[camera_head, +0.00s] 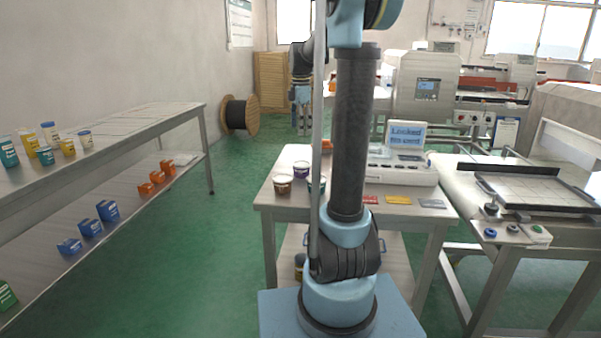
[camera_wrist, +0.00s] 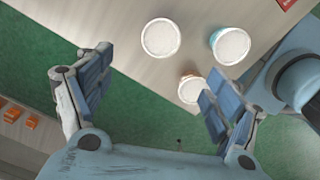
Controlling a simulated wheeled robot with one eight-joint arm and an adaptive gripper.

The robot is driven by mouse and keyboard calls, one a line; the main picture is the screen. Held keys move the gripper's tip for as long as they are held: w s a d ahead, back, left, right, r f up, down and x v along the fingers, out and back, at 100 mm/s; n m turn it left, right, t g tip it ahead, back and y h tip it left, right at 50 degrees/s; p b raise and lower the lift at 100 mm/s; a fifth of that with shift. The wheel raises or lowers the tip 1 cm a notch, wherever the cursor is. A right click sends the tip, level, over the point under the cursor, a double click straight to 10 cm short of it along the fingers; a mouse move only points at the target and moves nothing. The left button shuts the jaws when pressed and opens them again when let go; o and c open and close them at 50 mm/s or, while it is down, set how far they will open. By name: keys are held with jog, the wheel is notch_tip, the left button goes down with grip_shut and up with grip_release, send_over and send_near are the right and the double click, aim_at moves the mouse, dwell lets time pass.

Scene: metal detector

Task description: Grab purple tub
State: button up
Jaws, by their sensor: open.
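The purple tub (camera_head: 301,169) stands upright on the front left of the small table, behind a brown tub (camera_head: 282,184) and a teal tub (camera_head: 318,182). In the wrist view a plain white lid (camera_wrist: 160,38) lies apart from the other two; it appears to be the purple tub's, its side hidden. The teal tub (camera_wrist: 230,45) and brown tub (camera_wrist: 191,89) also show there. My gripper (camera_head: 300,103) is raised above and beyond the tubs in the head view. In the wrist view my gripper (camera_wrist: 150,92) is open and empty, fingers wide apart.
The small table (camera_head: 400,211) also holds a white checkweigher machine (camera_head: 400,172) and several coloured cards. A long shelf (camera_head: 140,125) with tubs and boxes stands left. A conveyor (camera_head: 530,190) stands right. Green floor between shelf and table is clear.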

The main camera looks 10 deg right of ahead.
send_near(302, 164)
jog(key=f, duration=0.5)
jog(key=shift+w+a+f, duration=0.1)
jog(key=shift+w+a, duration=0.1)
jog(key=shift+d+f, duration=0.2)
jog(key=shift+f, duration=2.45)
jog(key=shift+c, duration=0.4)
jog(key=c, duration=1.2)
